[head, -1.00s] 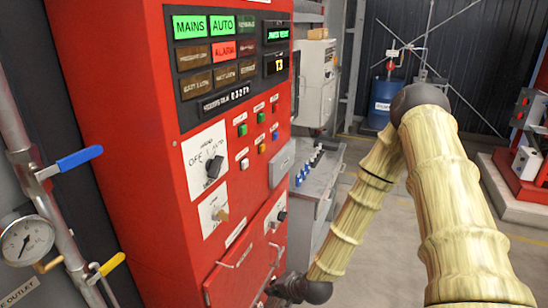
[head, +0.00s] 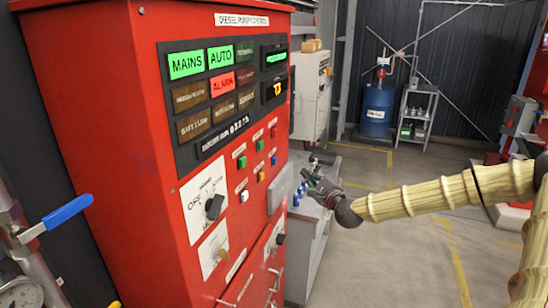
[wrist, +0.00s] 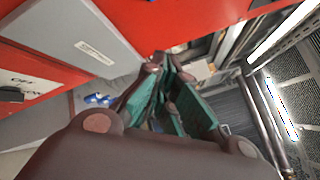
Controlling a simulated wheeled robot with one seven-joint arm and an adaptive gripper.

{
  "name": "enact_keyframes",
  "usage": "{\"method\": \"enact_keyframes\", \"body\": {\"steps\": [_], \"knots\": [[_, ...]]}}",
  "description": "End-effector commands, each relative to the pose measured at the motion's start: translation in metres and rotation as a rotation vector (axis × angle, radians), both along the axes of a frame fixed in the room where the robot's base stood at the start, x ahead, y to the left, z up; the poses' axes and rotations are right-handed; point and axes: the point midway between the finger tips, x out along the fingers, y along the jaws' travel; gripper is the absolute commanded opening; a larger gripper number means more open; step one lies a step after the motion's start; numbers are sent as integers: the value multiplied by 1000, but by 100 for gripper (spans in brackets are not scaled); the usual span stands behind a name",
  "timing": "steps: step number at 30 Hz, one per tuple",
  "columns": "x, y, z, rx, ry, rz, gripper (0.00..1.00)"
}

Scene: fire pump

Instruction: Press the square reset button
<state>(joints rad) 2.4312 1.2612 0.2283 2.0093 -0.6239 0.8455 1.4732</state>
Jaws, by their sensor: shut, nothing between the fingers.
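The red pump control cabinet (head: 110,130) carries two rows of small square buttons with labels too small to read. The upper row has a green button (head: 242,162), another green one (head: 260,146) and a red one (head: 273,132). I cannot tell which is reset. My gripper (head: 308,174) is right of the buttons, apart from them, in front of the grey bench. Its fingers (wrist: 160,62) are shut and empty in the wrist view.
A grey box (head: 281,188) juts from the cabinet between buttons and gripper. Rotary switches (head: 214,207) sit lower left. Lit indicators (head: 186,65) are above. A blue-handled valve (head: 62,213) is at left. The grey bench (head: 312,225) stands behind. Floor at right is open.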

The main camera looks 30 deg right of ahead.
Motion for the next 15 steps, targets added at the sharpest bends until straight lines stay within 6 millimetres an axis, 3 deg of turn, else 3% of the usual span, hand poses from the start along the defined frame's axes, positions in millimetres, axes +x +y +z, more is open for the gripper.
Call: {"method": "enact_keyframes", "body": {"steps": [5,15], "knots": [[1,-15,17,52,-43,-21,0],[3,-12,18,54,-48,-18,0]]}}
